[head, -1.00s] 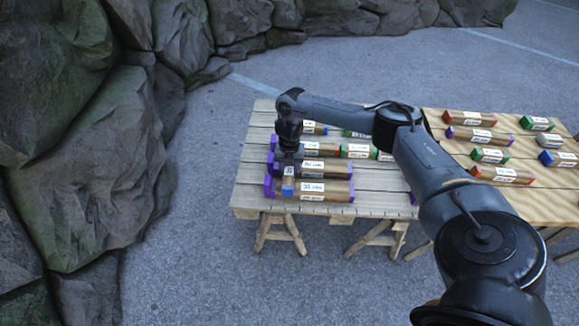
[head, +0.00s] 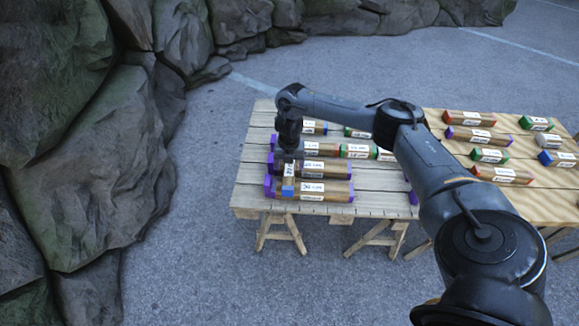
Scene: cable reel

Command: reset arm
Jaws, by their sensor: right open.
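My right arm reaches in from the lower right across the tables. My right gripper (head: 289,158) points down over the left end of the left table, just above a short block with a blue end (head: 288,184). The gripper is open. The short block lies crosswise by the left ends of two long purple-ended blocks, the front one (head: 315,190) and the one behind it (head: 322,168). The gripper and wrist partly hide the blocks behind. My left gripper is not in view.
The left wooden table (head: 245,198) also holds a green-and-red-ended block (head: 355,151) among others. The right table (head: 530,203) carries several loose blocks, such as a red-ended one (head: 503,175). Large rocks (head: 80,150) stand at the left. Grey pavement surrounds the tables.

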